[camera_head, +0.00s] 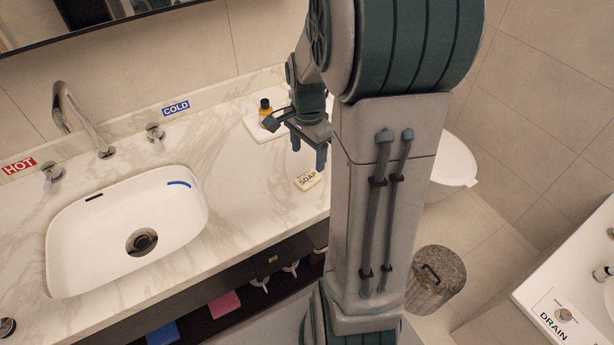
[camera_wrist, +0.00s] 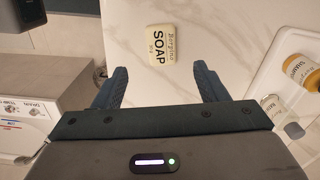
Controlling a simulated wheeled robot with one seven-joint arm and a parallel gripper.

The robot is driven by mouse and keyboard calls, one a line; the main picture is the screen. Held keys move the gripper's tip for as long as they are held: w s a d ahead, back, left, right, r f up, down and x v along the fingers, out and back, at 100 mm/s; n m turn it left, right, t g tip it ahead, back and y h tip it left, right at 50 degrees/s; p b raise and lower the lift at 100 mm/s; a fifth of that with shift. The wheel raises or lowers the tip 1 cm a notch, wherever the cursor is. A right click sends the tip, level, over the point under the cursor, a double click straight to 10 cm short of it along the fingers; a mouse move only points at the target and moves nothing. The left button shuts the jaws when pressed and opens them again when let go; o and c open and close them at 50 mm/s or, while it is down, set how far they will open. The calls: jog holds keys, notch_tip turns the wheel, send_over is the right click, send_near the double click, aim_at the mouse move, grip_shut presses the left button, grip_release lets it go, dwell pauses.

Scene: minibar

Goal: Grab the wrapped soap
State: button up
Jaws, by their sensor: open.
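The wrapped soap (camera_head: 307,179) is a small cream block with dark "SOAP" lettering. It lies flat on the marble counter near its right front edge. My gripper (camera_head: 308,157) is above the counter, close to the soap, fingers pointing down. In the wrist view my gripper (camera_wrist: 160,80) has its two dark fingers spread wide with nothing between them. The fingers look apart from the soap.
A white tray (camera_head: 252,128) holds a yellow bottle (camera_head: 265,108) with a dark cap behind my gripper. A white sink (camera_head: 85,235) with a faucet (camera_head: 85,115) is at left. A bin (camera_head: 436,280) stands on the floor. Bare counter surrounds the soap.

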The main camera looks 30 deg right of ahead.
aim_at(307, 177)
jog(key=shift+w+f+p, duration=0.15)
jog(key=shift+f+p, duration=0.15)
jog(key=shift+f, duration=3.9)
jog(key=c, duration=1.1)
